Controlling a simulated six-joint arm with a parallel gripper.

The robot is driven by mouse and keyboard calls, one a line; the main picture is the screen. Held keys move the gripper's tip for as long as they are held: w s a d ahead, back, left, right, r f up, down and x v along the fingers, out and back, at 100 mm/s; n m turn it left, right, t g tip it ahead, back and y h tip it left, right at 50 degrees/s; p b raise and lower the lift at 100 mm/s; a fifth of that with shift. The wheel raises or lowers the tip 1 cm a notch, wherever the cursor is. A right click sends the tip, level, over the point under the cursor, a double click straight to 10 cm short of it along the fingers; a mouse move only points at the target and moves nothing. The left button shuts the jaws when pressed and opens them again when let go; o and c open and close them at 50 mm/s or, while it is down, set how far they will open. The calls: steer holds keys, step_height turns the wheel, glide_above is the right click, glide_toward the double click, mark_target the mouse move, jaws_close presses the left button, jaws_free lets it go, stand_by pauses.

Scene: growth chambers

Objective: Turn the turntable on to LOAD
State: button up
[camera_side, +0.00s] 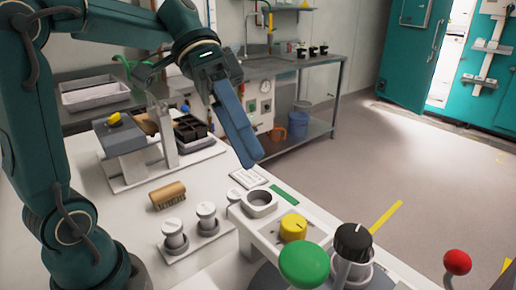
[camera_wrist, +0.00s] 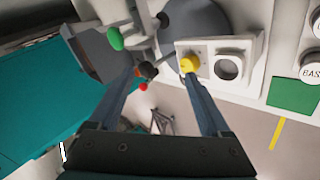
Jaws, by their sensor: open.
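A dark grey disc (camera_wrist: 195,32), which may be the turntable, lies behind the yellow knob in the wrist view. Part of a grey disc (camera_side: 268,278) shows low in the side view beside the green knob. No LOAD mark is legible. The yellow knob (camera_side: 293,227) sits on a white block next to a round socket (camera_side: 261,198); both also show in the wrist view, the knob (camera_wrist: 189,65) and the socket (camera_wrist: 229,67). My gripper (camera_side: 250,160) is open and empty, up and left of the knob in the side view. In the wrist view its fingers (camera_wrist: 163,76) are spread apart.
A green knob (camera_side: 303,262), a black knob (camera_side: 353,243) and a red ball (camera_side: 457,262) stand at the front. White-topped jars (camera_side: 206,216) and a wooden brush (camera_side: 167,195) are on the bench. A rack with a seedling tray (camera_side: 190,128) stands behind. Floor is open at right.

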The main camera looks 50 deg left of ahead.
steer(key=s+a+m+g+y, duration=0.1)
steer(key=s+a+m+y, duration=0.4)
steer(key=a+m, duration=0.7)
steer(key=s+m, duration=0.2)
steer(key=m, duration=0.4)
steer(key=shift+s+f+y, duration=0.2)
steer(key=shift+y, duration=0.1)
steer(key=shift+a, duration=0.1)
